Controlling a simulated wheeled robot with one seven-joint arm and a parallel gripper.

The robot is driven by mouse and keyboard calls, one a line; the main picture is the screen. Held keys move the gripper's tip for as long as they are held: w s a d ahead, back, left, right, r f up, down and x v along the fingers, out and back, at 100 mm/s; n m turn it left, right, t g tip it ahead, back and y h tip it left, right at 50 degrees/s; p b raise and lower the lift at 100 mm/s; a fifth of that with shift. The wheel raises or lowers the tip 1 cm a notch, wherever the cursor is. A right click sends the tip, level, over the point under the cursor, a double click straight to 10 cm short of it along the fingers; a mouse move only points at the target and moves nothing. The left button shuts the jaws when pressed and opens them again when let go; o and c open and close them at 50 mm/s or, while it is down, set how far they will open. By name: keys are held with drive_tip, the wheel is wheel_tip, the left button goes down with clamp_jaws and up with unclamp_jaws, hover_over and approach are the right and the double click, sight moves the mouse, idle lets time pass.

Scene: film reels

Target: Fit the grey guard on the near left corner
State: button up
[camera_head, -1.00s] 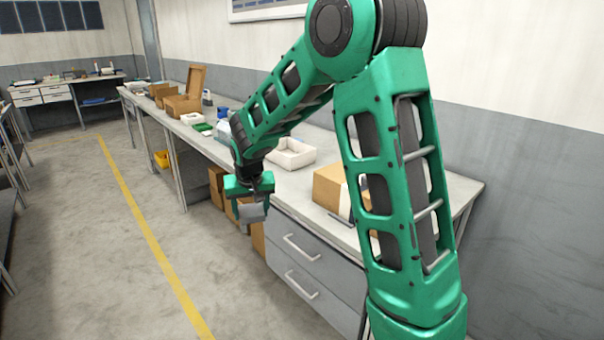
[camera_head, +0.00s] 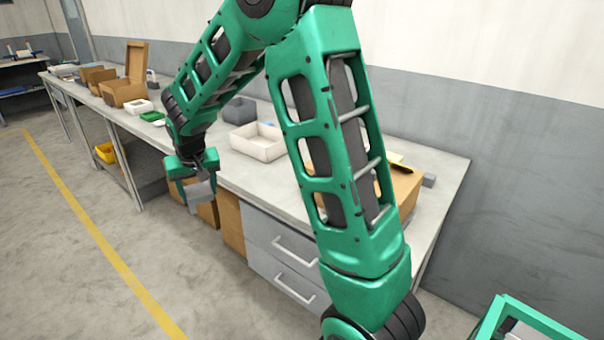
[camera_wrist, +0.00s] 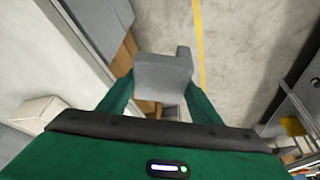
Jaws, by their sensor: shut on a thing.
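My gripper (camera_head: 190,177) is shut on the grey guard (camera_head: 203,190), a small angular piece, and holds it out in front of the bench edge, over the floor side. In the wrist view the guard (camera_wrist: 163,77) sits between the two green fingers. A cardboard box (camera_head: 404,190) stands on the near end of the bench, mostly behind my arm. Its near left corner is hidden by the arm. A small grey piece (camera_head: 429,180) shows at its right side; I cannot tell whether it touches the box.
The bench (camera_head: 437,215) has drawers (camera_head: 285,255) below its near end. A white tray (camera_head: 258,143) and a dark grey block (camera_head: 240,110) stand on it, with an open cardboard box (camera_head: 123,92) farther off. The floor (camera_head: 60,250) at left is clear.

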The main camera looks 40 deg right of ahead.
drive_tip(key=shift+d, duration=0.1)
drive_tip(key=shift+s+d+r, duration=0.1)
drive_tip(key=shift+d+r, duration=0.15)
drive_tip(key=shift+d, duration=0.05)
drive_tip(key=s+d+r+n+y, duration=0.1)
drive_tip(key=s+d+r+n, duration=0.2)
drive_tip(key=s+d+r, duration=0.6)
drive_tip(key=s+d+r+n+y, duration=0.1)
drive_tip(key=s+d+r+n, duration=0.1)
drive_tip(key=s+d+r, duration=0.7)
drive_tip(key=d+f, duration=0.1)
drive_tip(key=d, duration=0.1)
drive_tip(key=d+f, duration=0.1)
drive_tip(key=d, duration=0.2)
drive_tip(key=w+d+f, duration=0.1)
drive_tip(key=d+f, duration=0.1)
drive_tip(key=shift+w+d, duration=0.1)
drive_tip(key=shift+d, duration=0.3)
drive_tip(key=shift+f, duration=1.9)
drive_tip(key=shift+f, duration=0.65)
drive_tip(key=o, duration=1.1)
drive_tip(key=shift+c, duration=0.2)
